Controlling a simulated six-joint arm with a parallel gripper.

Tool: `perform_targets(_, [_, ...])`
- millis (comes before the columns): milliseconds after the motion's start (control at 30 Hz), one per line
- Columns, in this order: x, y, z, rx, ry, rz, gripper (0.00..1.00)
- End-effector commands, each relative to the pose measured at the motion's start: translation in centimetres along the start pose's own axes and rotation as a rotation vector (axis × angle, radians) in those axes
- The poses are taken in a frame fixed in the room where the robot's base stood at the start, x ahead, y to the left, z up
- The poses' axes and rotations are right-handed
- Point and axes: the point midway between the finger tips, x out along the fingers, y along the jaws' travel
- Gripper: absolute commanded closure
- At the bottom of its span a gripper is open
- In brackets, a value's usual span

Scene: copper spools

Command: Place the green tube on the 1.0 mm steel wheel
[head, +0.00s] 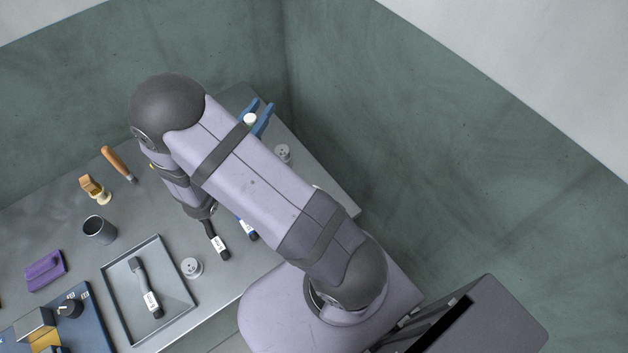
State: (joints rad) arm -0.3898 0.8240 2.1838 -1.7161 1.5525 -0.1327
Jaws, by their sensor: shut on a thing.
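I cannot make out a green tube in the head view. My arm crosses the middle of the picture, and its forearm and wrist come down over the bench. My gripper's fingers are hidden behind the arm, so what they hold does not show. One grey metal wheel (192,268) lies flat on the bench, just right of the shallow tray. Another grey wheel (284,152) lies farther back, right of my upper arm. Their size markings are too small to read, so I cannot tell which is 1.0 mm.
A dark tool with a white label (218,243) shows beside my wrist, with a blue labelled one (248,230) near it. The tray (184,312) holds another labelled dark tool (150,300).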

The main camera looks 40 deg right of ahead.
Motion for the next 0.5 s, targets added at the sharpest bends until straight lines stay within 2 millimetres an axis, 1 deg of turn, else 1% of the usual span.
perform_targets(33, [-0.5, -2.1, 0.1, -0.007, 0.001, -0.037, 1.00])
perform_targets(67, [-0.7, -3.4, 0.0, -0.007, 0.000, -0.061, 1.00])
perform_targets(100, [-1.0, -5.2, -0.3, -0.006, 0.001, -0.102, 1.00])
perform_targets(167, [-1.4, -7.8, -0.4, -0.004, -0.001, -0.159, 1.00])
perform_targets(200, [-1.6, -9.4, -0.4, -0.003, -0.001, -0.198, 1.00])
perform_targets(300, [-2.2, -13.0, 0.0, -0.002, -0.001, -0.285, 1.00])
perform_targets(400, [-2.9, -15.7, 0.6, 0.002, -0.001, -0.357, 1.00])
perform_targets(500, [-3.4, -17.5, 1.2, 0.004, -0.001, -0.414, 1.00])
